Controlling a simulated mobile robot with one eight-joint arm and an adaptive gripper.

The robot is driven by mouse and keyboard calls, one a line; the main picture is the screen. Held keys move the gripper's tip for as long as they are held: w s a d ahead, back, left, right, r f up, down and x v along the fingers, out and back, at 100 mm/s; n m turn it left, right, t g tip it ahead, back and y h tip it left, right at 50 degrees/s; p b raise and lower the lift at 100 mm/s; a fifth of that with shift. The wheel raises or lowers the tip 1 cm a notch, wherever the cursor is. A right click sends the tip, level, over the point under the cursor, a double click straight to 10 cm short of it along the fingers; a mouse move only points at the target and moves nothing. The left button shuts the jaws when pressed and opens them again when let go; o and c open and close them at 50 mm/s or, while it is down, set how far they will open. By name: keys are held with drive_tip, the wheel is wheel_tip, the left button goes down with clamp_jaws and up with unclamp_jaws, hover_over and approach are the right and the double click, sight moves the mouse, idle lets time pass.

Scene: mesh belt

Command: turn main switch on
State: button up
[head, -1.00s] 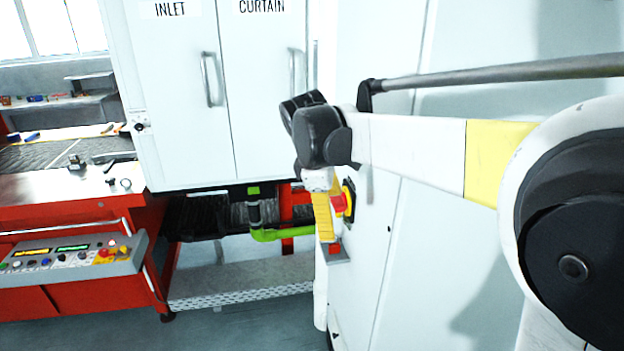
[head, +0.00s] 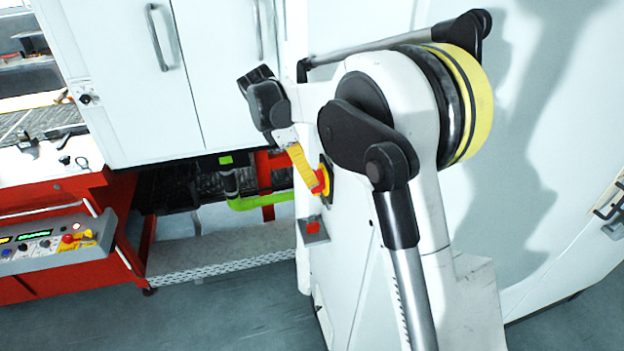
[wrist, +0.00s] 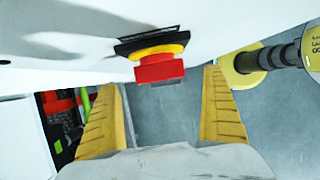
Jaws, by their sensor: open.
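The main switch is a red knob on a yellow disc with a black backing plate, mounted on a white cabinet wall. In the head view the switch (head: 326,183) is partly covered by my gripper (head: 314,188). In the wrist view the switch (wrist: 160,68) shows clearly, its red knob between and slightly beyond the fingertips. My gripper (wrist: 162,78) is open, with one yellow finger on each side of the knob. I see gaps on both sides in the wrist view; whether a finger touches the knob cannot be told.
A red block on a grey bracket (head: 314,229) sits below the switch. A green pipe (head: 258,202) runs low to the left. White cabinet doors (head: 135,80) and a control panel with buttons (head: 55,245) are further left. Grey floor is open in front.

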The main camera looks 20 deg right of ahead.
drive_tip(key=shift+b+x, duration=0.3)
drive_tip(key=shift+x, duration=2.1)
drive_tip(key=shift+w+r, duration=0.1)
drive_tip(key=c, duration=1.2)
